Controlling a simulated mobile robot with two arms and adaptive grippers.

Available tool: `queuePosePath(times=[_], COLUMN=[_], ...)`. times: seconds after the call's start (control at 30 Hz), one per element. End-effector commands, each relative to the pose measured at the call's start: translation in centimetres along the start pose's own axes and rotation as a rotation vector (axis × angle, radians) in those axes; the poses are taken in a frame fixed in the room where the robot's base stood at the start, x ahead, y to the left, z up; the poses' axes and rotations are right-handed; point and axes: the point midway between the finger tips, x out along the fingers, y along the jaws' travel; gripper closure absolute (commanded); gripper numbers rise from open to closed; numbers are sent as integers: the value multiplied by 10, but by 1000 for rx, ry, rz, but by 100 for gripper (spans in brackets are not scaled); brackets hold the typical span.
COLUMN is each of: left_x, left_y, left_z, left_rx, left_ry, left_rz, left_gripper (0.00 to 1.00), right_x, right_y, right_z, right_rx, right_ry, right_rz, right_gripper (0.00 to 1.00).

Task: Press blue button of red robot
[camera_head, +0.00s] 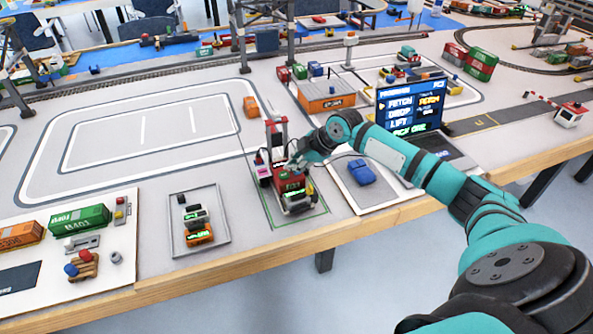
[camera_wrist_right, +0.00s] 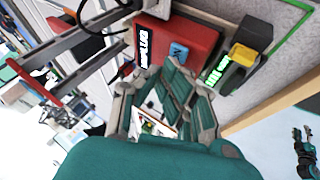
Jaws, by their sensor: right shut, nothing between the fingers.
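The red robot (camera_head: 291,184) stands on a green-outlined pad near the table's front edge, with a dark upright mast at its back. In the right wrist view its red top (camera_wrist_right: 178,28) carries a blue button (camera_wrist_right: 178,52) with a mark on it. My right gripper (camera_head: 294,164) is shut and empty, over the robot's top. In the right wrist view its fingertips (camera_wrist_right: 172,64) are right by the blue button; I cannot tell whether they touch it. A small teal and black gripper (camera_wrist_right: 304,150), apparently my left, shows at the right edge; its finger state is unclear.
A blue block (camera_head: 361,172) lies on a pad right of the robot. A laptop (camera_head: 413,115) stands behind my right arm. A grey tray (camera_head: 199,222) with small vehicles is to the left. An orange container (camera_head: 326,95) stands behind.

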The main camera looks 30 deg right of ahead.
Motion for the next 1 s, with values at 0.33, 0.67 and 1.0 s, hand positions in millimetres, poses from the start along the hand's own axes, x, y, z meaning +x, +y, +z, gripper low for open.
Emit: queuePosePath(times=[0.33, 0.67, 1.0], left_x=[1, 2, 2], left_y=[0, 0, 0], left_z=[0, 0, 0], left_rx=[0, 0, 0], left_ry=[0, 0, 0], left_rz=[0, 0, 0], left_gripper=[60, 60, 60], right_x=[2, 5, 7], right_y=[-1, -3, -4], right_z=[1, 3, 4], right_rx=[0, 0, 0], right_ry=[0, 0, -1], right_rz=[0, -1, -1], right_gripper=[100, 100, 100])
